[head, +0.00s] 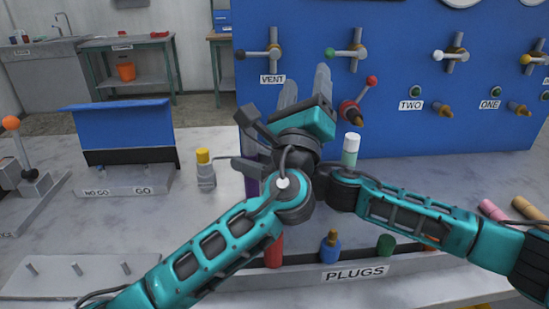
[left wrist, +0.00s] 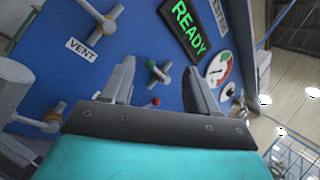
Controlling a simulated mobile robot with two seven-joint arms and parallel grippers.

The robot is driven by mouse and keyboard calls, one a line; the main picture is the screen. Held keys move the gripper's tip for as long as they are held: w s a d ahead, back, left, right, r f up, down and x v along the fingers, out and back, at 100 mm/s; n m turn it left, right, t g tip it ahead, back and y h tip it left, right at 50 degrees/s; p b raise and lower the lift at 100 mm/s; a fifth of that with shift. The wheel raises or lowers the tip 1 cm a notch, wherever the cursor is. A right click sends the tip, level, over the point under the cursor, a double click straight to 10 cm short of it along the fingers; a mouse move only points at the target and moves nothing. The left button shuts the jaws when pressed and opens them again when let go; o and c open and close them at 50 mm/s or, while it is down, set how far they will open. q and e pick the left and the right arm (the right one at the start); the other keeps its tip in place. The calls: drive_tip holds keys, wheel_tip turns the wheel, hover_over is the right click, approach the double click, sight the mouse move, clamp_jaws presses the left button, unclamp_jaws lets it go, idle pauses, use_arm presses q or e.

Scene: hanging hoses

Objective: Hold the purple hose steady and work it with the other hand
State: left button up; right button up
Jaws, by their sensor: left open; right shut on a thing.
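The purple hose (head: 251,187) shows as a short upright strip in the head view, left of my crossed wrists. Most of it is hidden behind my grippers and arms. My right gripper (head: 247,142), whose arm comes in from the right, is shut on the purple hose. My left gripper (head: 305,88) is further right, its fingers pointing up toward the blue panel. It is open, with nothing between its fingers, and the left wrist view also shows the spread fingers (left wrist: 160,88). The hose is not visible in the left wrist view.
The blue panel (head: 420,90) carries valves, including a red-handled one (head: 357,103) close to my left gripper. A yellow-capped bottle (head: 205,168) and a white-capped green bottle (head: 351,150) stand nearby. The PLUGS tray (head: 355,273) lies in front. My wrists cross closely.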

use_arm(q)
drive_tip(key=s+a+f+n+y, duration=0.1)
drive_tip(key=s+a+f+y, duration=0.15)
drive_tip(key=y, duration=0.45)
drive_tip(key=m+g+y, duration=0.1)
drive_tip(key=g+y, duration=0.4)
approach(251, 130)
drive_tip(key=x, duration=1.1)
drive_tip(key=shift+w, duration=0.25)
drive_tip(key=shift+c, duration=0.4)
drive_tip(key=c, duration=1)
drive_tip(key=shift+r, duration=0.85)
drive_tip(key=shift+r, duration=2.45)
